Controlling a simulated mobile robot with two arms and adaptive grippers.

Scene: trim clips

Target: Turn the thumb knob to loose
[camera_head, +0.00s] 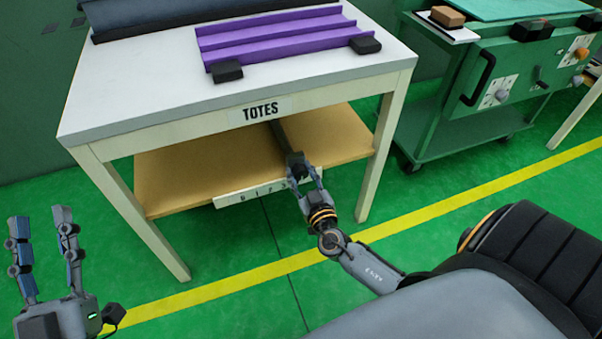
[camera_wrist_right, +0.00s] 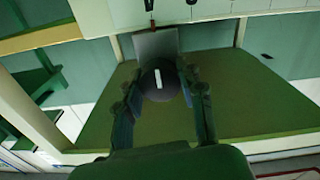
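The thumb knob (camera_wrist_right: 160,83) is dark and round with an upright white line on its face, in front of a grey plate (camera_wrist_right: 156,46). In the head view the knob (camera_head: 295,159) is a small dark shape at the front of the table's lower shelf. My right gripper (camera_wrist_right: 160,77) has one finger on each side of the knob; contact is unclear. In the head view my right gripper (camera_head: 304,178) is at the shelf's front edge. My left gripper (camera_head: 38,222) is open and empty at the lower left, away from the table.
The TOTES table (camera_head: 140,95) carries a purple ridged tray (camera_head: 275,37) with black blocks. Its tan lower shelf (camera_head: 190,170) has a numbered strip (camera_head: 240,195) along the front. A green cart (camera_head: 490,75) with knobs stands at the right. Green floor (camera_head: 215,240) is clear in front.

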